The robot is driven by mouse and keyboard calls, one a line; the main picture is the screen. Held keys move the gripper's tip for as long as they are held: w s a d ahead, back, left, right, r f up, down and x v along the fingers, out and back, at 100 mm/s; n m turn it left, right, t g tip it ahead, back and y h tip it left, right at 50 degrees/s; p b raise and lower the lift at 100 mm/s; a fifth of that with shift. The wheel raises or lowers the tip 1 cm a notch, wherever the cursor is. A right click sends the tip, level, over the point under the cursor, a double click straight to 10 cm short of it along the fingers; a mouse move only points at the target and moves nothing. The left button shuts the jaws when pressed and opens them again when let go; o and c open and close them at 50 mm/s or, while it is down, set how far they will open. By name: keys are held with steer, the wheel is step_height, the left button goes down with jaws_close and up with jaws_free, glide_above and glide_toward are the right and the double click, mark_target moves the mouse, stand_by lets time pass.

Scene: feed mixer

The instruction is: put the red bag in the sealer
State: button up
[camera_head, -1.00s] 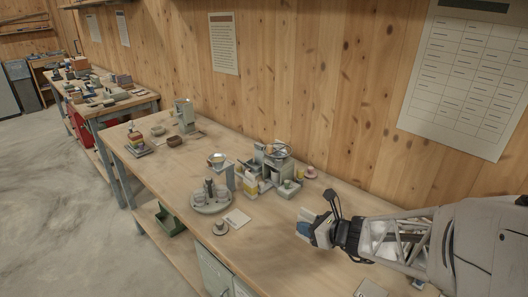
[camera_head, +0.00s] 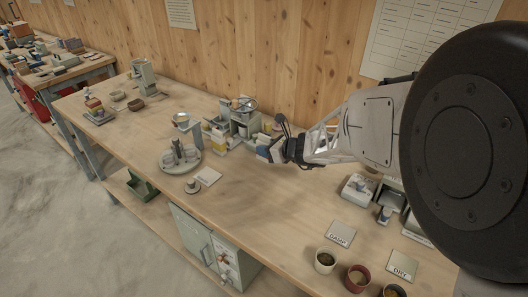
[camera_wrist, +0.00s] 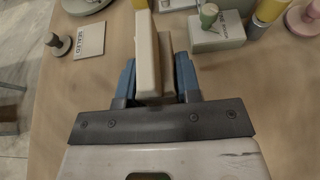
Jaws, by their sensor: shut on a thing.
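My gripper (camera_head: 268,152) is low over the bench, to the right of the round tray. Its blue fingers (camera_wrist: 157,82) are shut on a pale cream slab (camera_wrist: 146,55), which points away from the wrist. No red shows on the slab, and I cannot pick out a red bag. I cannot tell for certain which device is the sealer; a grey-green machine cluster (camera_head: 240,118) stands behind and left of my gripper. A card reading SEALED (camera_wrist: 89,40) lies left of the slab in the wrist view, and also shows in the head view (camera_head: 208,176).
The round tray (camera_head: 166,165) holds several grey pieces. A small grey knobbed weight (camera_head: 192,187) stands before the card. A yellow container (camera_head: 219,141) stands by the machines. Cups (camera_head: 325,260) and cards marked DAMP (camera_head: 339,236) and DRY (camera_head: 403,267) are at the front right. The middle front bench is clear.

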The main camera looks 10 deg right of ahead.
steer(key=shift+w, duration=0.2)
steer(key=shift+w, duration=0.2)
steer(key=shift+f, duration=1.75)
steer(key=shift+f, duration=0.15)
steer(key=o, duration=1)
steer(key=shift+c, duration=0.2)
steer(key=shift+s+d+r, duration=0.3)
steer(key=shift+d+r, duration=0.05)
steer(key=shift+d, duration=0.05)
steer(key=v, duration=1.1)
steer(key=shift+f, duration=0.1)
